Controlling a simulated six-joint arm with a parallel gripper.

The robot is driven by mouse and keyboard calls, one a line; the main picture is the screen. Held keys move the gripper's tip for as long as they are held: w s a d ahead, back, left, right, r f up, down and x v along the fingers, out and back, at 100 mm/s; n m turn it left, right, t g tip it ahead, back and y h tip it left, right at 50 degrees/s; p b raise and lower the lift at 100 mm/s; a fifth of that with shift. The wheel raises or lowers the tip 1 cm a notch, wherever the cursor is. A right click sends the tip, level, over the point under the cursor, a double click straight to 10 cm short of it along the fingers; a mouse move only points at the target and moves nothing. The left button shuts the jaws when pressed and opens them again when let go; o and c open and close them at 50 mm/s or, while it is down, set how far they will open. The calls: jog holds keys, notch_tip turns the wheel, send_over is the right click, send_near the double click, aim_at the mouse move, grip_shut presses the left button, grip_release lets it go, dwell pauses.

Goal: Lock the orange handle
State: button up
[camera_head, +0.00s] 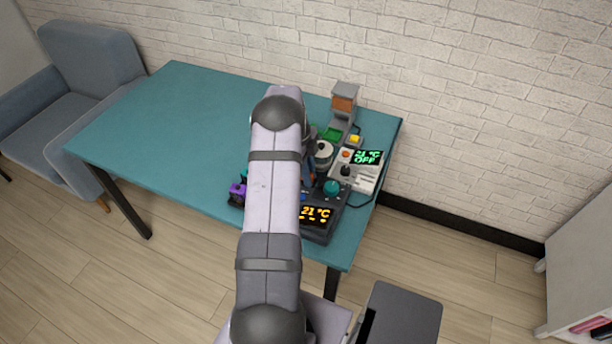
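No orange handle can be made out for certain. A grey upright device (346,90) at the back right of the teal table has an orange-brown block (344,104) on its front. I cannot tell whether this is the handle, or whether it is locked. My own arm crosses the middle of the view and covers part of the devices. My gripper is hidden behind the arm, so its distance from any device does not show.
The teal table (190,120) is bare on its left half. A brick wall is behind; a blue-grey armchair (85,60) is left.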

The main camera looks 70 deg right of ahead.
jog(key=shift+w, duration=0.25)
jog(key=shift+w+b, duration=0.3)
jog(key=shift+w, duration=0.8)
jog(key=o, duration=0.6)
jog(key=shift+r+p, duration=1.8)
jog(key=shift+r, duration=1.7)
